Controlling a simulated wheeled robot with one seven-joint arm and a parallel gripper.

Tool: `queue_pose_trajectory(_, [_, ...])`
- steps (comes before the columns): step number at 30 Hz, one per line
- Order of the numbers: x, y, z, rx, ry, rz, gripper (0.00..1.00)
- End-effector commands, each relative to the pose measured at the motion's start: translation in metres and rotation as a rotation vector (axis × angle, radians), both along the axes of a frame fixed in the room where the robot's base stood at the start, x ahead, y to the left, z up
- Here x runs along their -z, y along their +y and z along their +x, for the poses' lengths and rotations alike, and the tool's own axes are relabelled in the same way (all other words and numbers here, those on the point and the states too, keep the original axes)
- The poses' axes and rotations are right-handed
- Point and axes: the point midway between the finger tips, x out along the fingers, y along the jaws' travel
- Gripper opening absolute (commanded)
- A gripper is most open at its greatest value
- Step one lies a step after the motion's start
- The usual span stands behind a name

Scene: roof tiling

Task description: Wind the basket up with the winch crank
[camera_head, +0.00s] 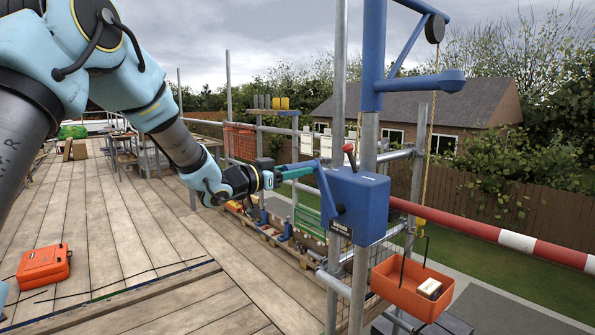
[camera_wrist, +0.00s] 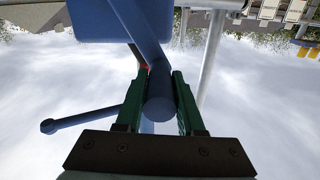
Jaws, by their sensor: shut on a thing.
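The blue winch box (camera_head: 355,207) is mounted on the scaffold pole, with a blue crank arm (camera_head: 325,190) on its near side. My gripper (camera_head: 285,172) is at the upper end of the crank arm. In the wrist view, the green fingers of my gripper (camera_wrist: 160,103) are shut on the round blue crank handle (camera_wrist: 160,104). The winch box also shows upside down in the wrist view (camera_wrist: 105,20). The orange basket (camera_head: 410,285) hangs from the hook and rope (camera_head: 427,140) at the right, outside the poles, with a small pale item inside.
A red and white rail (camera_head: 490,232) runs right from the winch. Grey scaffold poles (camera_head: 340,90) stand around it. An orange case (camera_head: 43,266) lies on the plank deck (camera_head: 140,225) at left. The deck's middle is clear.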

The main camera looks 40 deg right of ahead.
Motion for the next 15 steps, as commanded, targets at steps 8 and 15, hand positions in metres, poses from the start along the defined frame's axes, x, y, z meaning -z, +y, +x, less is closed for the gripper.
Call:
queue_pose_trajectory(8, [0.0,0.0002,0.0001,0.0,0.0,0.0,0.0])
queue_pose_trajectory(15, [-0.0004,0.0003,-0.0063,0.001,-0.052,-0.004,0.0])
